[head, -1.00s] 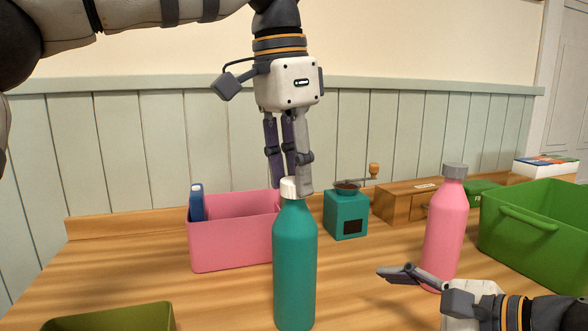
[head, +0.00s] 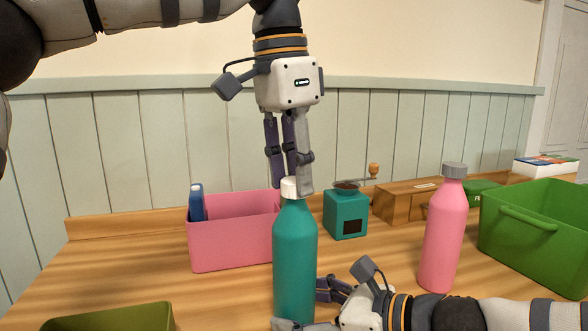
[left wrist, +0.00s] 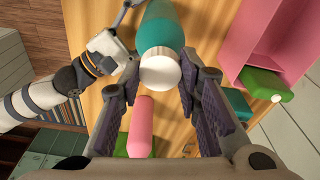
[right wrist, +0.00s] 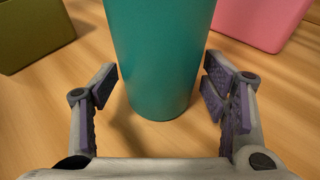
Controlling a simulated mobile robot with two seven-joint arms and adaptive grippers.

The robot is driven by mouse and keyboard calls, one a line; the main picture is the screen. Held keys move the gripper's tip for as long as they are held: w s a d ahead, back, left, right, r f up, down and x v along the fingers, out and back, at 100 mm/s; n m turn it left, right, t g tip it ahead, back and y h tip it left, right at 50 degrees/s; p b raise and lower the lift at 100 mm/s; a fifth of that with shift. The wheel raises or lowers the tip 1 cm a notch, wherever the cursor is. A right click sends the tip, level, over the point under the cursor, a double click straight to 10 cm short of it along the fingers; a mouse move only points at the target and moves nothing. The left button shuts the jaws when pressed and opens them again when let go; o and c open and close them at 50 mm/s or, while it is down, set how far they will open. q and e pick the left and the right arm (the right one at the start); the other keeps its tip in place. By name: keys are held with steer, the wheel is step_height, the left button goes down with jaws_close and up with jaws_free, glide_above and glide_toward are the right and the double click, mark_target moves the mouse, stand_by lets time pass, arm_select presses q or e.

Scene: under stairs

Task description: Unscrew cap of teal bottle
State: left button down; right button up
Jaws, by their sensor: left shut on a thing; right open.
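The teal bottle (head: 294,262) stands upright on the wooden counter with its white cap (head: 289,188) on top. The cap also shows in the left wrist view (left wrist: 160,70), between the fingers. My left gripper (head: 297,186) points straight down from above and is shut on the cap. My right gripper (head: 302,303) is low on the counter, reaching in from the right. In the right wrist view its open fingers stand on both sides of the bottle's lower body (right wrist: 156,60), with gaps visible. The bottle's base is partly hidden by the right gripper in the head view.
A pink bottle (head: 442,235) with a grey cap stands to the right, behind my right forearm. A pink bin (head: 230,245), a teal grinder (head: 346,216) and a wooden box (head: 400,205) are behind. A green crate (head: 540,245) is at right, an olive tray (head: 120,318) at front left.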

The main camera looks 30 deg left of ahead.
jaws_close()
stand_by(0.5)
steer(key=shift+f, duration=0.35)
stand_by(0.6)
